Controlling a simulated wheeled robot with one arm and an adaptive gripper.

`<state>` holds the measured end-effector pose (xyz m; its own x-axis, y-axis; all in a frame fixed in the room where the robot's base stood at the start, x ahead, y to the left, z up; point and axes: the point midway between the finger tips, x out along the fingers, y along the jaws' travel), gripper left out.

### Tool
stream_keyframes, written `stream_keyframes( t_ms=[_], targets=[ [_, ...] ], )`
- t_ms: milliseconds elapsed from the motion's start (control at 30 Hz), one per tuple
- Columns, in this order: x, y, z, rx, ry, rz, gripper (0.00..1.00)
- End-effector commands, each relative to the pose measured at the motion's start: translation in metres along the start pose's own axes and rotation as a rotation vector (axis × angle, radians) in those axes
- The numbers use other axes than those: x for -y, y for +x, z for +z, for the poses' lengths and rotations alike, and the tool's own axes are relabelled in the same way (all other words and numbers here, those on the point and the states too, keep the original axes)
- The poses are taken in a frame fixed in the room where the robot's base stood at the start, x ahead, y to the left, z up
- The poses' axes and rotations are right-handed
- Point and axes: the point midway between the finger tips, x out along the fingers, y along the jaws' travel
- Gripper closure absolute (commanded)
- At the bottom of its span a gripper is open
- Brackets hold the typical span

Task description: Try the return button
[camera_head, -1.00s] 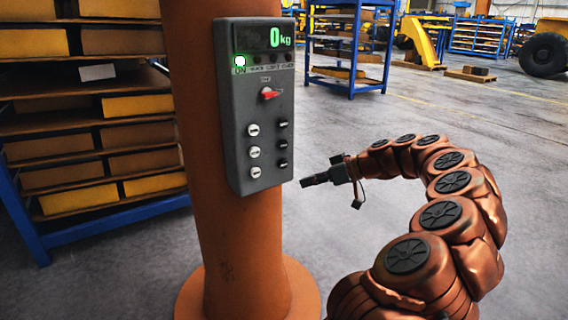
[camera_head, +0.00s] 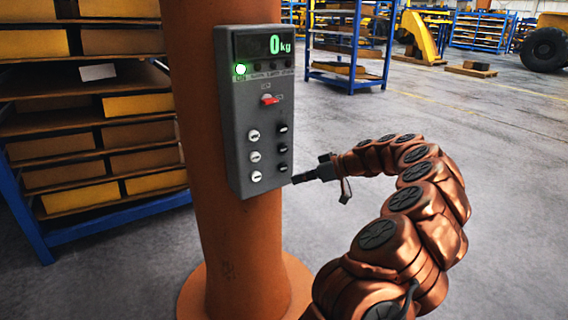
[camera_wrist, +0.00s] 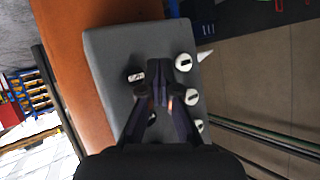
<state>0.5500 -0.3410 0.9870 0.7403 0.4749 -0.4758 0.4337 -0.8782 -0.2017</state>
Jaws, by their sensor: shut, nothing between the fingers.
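A grey control box (camera_head: 262,160) hangs on an orange column (camera_head: 200,120). Its display (camera_head: 270,45) reads 0 kg, and a green lamp (camera_head: 240,69) glows below it. A red switch (camera_head: 269,100) sits mid-panel. Below it are a column of pale round buttons (camera_head: 255,156) and a column of black buttons (camera_head: 283,148). The labels are too small to read, so I cannot tell which is return. My gripper (camera_head: 296,179) is shut and empty at the box's lower right. In the wrist view my fingers (camera_wrist: 164,80) point at the panel (camera_wrist: 112,60), beside pale round buttons (camera_wrist: 191,97); contact is unclear.
Another blue rack (camera_head: 350,80) stands behind at the right. Yellow machinery (camera_head: 420,38) and a large tyre (camera_head: 543,48) are farther back. The floor at the right is open.

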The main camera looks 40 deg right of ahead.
Motion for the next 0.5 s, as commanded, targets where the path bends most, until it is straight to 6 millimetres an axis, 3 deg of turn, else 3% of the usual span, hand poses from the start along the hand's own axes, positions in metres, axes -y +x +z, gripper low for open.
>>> stream_keyframes(
  t_ms=[200, 500],
  targets=[
    [-0.013, 0.018, -0.009, 0.003, 0.001, -0.001, 1.00],
    [-0.020, 0.027, -0.019, 0.000, 0.000, 0.002, 1.00]
  ],
)
